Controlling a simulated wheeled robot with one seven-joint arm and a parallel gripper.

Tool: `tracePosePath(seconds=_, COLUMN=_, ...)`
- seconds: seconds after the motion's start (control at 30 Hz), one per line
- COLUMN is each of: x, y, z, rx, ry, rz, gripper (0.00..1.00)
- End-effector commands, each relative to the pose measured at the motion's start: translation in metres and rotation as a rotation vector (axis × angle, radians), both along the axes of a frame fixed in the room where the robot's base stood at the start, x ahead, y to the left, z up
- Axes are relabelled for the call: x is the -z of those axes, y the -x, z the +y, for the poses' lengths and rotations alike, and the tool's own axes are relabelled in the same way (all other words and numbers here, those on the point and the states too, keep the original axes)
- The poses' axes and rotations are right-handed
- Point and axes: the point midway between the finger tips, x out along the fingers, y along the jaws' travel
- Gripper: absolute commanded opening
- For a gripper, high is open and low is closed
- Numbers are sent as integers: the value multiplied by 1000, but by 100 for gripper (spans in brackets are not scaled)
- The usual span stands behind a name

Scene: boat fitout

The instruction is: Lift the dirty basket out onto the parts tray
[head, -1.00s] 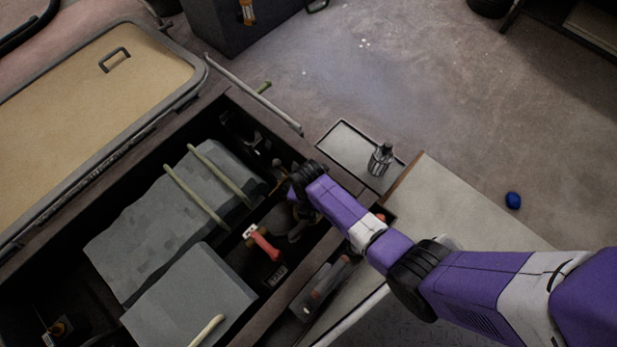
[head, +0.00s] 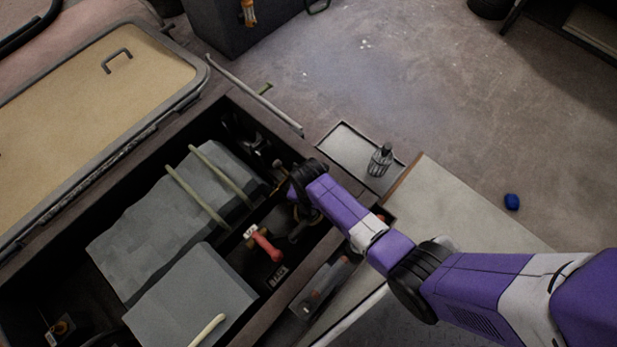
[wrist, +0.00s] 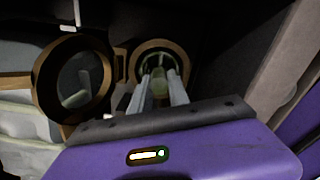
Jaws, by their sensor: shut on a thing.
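In the wrist view, both fingers of my gripper (wrist: 163,82) reach down into a round bronze-rimmed strainer housing (wrist: 181,50). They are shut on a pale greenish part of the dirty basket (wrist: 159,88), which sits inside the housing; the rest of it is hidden. In the head view my arm's end hangs over the open locker, and the fingers and basket are hidden. The parts tray (head: 345,150) lies beyond the locker's right edge.
A bronze ring lid with a clear window (wrist: 72,85) lies open left of the housing. A red-handled valve (head: 265,245) and grey blocks (head: 190,295) fill the locker nearby. The dark locker wall and rim (wrist: 275,75) are close on the right. A pale bench top (head: 470,205) lies right of the tray.

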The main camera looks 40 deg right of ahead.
Motion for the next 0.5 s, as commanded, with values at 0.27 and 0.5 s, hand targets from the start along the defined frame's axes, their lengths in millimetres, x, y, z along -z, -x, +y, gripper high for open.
tracePosePath(seconds=0.27, x=-51, y=0, z=0, rx=0, ry=0, rz=-1, gripper=0)
tracePosePath(seconds=0.5, x=-100, y=-1, z=0, rx=0, ry=1, rz=-3, gripper=0)
